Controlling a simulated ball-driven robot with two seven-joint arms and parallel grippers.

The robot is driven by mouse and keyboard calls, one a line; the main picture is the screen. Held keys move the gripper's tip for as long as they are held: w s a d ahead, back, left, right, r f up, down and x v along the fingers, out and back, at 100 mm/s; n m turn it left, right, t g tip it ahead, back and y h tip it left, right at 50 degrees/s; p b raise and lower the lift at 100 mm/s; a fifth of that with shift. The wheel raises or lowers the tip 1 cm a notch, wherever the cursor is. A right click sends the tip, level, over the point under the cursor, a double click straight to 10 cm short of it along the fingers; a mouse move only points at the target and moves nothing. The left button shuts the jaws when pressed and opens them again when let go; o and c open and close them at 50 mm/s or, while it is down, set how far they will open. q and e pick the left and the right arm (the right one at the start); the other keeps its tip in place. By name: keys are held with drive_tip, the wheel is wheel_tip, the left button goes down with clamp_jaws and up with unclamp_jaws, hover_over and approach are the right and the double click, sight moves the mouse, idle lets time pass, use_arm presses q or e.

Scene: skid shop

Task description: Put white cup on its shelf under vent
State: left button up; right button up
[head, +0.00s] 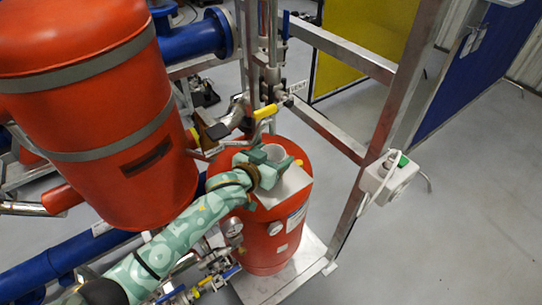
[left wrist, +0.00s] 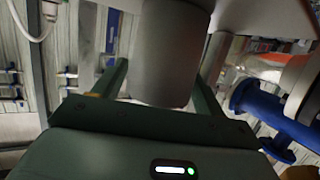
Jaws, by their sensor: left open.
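The white cup (head: 275,152) is at the white shelf (head: 291,190) on top of the red tank, below the VENT label (head: 297,86). The cup looks upright; whether its base rests fully on the plate is hard to see. My left gripper (head: 272,162) is at the cup, partly hiding it and the shelf's left part. In the left wrist view the cup (left wrist: 172,55) shows grey in shadow between the two open fingers (left wrist: 168,65), with a gap on each side. The shelf plate (left wrist: 262,14) is at the top edge there. My right gripper is out of view.
A yellow-handled valve (head: 266,112) and pipes stand just behind the cup. A large orange vessel (head: 95,110) is left of my arm. The steel frame post (head: 375,140) with a white switch box (head: 390,178) is to the right. Open floor lies farther right.

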use_arm(q)
drive_tip(key=v, duration=1.2)
drive_tip(key=shift+r+p, duration=0.15)
drive_tip(key=shift+p, duration=0.15)
